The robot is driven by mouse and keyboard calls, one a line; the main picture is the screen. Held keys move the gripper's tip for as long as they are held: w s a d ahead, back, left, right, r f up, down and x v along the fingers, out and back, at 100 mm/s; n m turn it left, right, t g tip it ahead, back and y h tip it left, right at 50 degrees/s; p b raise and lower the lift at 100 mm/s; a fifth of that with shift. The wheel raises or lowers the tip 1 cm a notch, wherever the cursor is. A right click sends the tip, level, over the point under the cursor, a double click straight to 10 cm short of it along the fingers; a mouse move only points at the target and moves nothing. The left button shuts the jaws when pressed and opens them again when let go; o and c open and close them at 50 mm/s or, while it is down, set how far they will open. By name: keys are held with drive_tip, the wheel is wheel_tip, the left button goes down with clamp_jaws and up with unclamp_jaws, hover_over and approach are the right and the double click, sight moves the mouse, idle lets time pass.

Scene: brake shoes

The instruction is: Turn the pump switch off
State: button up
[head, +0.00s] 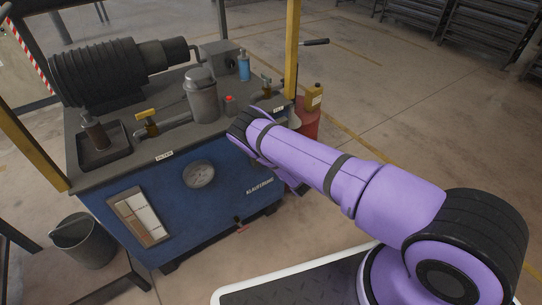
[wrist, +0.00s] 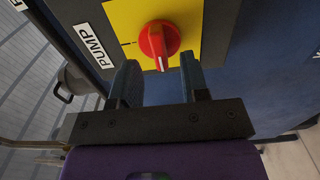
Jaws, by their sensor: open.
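The pump switch is a red rotary knob (wrist: 158,40) on a yellow plate (wrist: 190,12) in the wrist view. A white mark on the knob points down in the picture, towards my gripper. A white label reading PUMP (wrist: 93,45) is left of the plate. My gripper (wrist: 159,76) is open, with one finger on each side just below the knob. Nothing is between the fingers, and I cannot tell whether either touches the knob. In the head view my purple arm reaches to the right end of the blue machine (head: 225,190); the switch and fingers are hidden there.
The machine top carries a black motor (head: 100,72), a grey canister (head: 201,97), yellow-handled valves and a blue bottle (head: 244,65). A grey bucket (head: 84,240) is on the floor at left. Floor at right is clear.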

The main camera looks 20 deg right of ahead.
drive_tip(key=v, duration=0.8)
drive_tip(key=shift+s, duration=0.15)
